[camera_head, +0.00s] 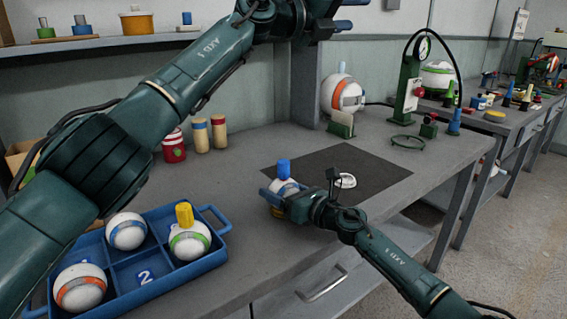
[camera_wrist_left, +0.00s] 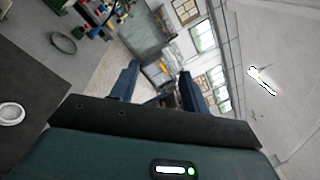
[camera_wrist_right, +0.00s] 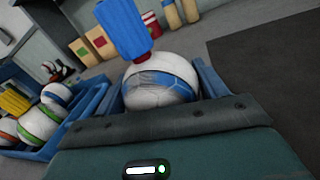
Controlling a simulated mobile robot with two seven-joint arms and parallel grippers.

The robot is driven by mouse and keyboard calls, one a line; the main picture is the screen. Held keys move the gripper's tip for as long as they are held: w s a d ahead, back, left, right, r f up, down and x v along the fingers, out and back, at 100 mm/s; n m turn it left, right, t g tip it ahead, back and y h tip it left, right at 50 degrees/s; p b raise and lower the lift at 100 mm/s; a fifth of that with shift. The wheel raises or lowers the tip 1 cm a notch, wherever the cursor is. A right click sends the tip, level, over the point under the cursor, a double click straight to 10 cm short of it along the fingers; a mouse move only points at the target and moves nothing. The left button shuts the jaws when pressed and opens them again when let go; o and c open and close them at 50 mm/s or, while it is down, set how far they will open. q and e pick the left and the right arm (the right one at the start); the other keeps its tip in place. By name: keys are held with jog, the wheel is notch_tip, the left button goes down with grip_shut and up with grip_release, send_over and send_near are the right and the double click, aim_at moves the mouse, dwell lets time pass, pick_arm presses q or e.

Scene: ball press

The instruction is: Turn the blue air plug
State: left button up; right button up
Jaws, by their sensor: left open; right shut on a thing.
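The blue air plug (camera_head: 284,168) stands upright on top of a white ball with a blue band (camera_head: 285,187). In the right wrist view the plug (camera_wrist_right: 123,25) rises from the ball (camera_wrist_right: 158,84). My right gripper (camera_head: 277,194) is shut on this ball, with one finger on each side, at the left edge of the dark mat (camera_head: 345,165). My left gripper (camera_head: 335,14) is raised high at the top, away from the plug. Its fingers (camera_wrist_left: 158,88) are open and empty in the left wrist view.
A blue tray (camera_head: 218,257) at the front left holds several balls, one with a yellow plug (camera_head: 184,213). A green gauge stand (camera_head: 408,88), a green ring (camera_head: 407,142) and an orange-banded ball (camera_head: 342,93) stand at the back right.

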pick_arm(q)
jog(key=w+a+r+n+t+y, duration=0.4)
jog(key=a+r+n+t, duration=0.3)
jog(key=n+t, duration=0.65)
jog(key=w+a+n+y, duration=0.2)
jog(key=a+n+y, duration=0.1)
jog(key=n+y, duration=0.8)
jog(key=n+g+y, duration=0.2)
jog(key=n+g, duration=1.5)
jog(key=g, duration=0.2)
send_near(284, 162)
jog(key=x, duration=1)
jog(key=shift+w+f, duration=0.1)
jog(key=shift+f, duration=0.2)
jog(key=shift+c, duration=0.5)
